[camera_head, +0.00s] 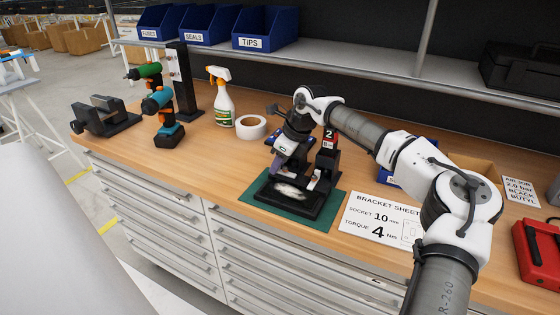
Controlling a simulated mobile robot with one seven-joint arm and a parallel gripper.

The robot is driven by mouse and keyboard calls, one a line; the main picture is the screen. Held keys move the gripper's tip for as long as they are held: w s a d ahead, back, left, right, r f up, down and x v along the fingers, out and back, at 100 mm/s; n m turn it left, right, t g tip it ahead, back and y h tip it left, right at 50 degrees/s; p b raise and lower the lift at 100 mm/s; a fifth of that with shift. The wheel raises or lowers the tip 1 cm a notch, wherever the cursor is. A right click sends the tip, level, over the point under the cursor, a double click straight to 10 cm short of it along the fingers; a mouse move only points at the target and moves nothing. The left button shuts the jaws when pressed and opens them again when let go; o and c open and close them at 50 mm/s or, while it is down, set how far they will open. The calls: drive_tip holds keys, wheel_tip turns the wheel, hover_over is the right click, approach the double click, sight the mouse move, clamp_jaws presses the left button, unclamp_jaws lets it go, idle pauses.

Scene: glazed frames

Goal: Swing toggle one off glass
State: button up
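A black fixture (288,203) sits on a green mat (318,221) near the bench's front edge. A pale, shiny glass-like piece (290,191) lies in it. A dark upright with a red tag marked 2 (329,140) stands at the fixture's back right. A black part with a pale tip (316,179) stands at its right. My gripper (279,166) points down at the fixture's back left, by a purplish-grey part. My wrist covers most of that corner, so toggle one cannot be made out. I cannot tell whether the fingers are open or touching anything.
A tape roll (251,127) and a spray bottle (222,103) stand left of the fixture. A drill (160,115) and a vise (104,116) are farther left. A paper sheet (382,219) lies right of the mat. A shelf (350,69) runs above the bench.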

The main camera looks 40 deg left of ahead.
drive_tip(key=shift+r, duration=0.1)
drive_tip(key=b+v, duration=0.2)
drive_tip(key=v, duration=1.1)
drive_tip(key=shift+d+r+b, duration=0.25)
drive_tip(key=shift+b, duration=0.05)
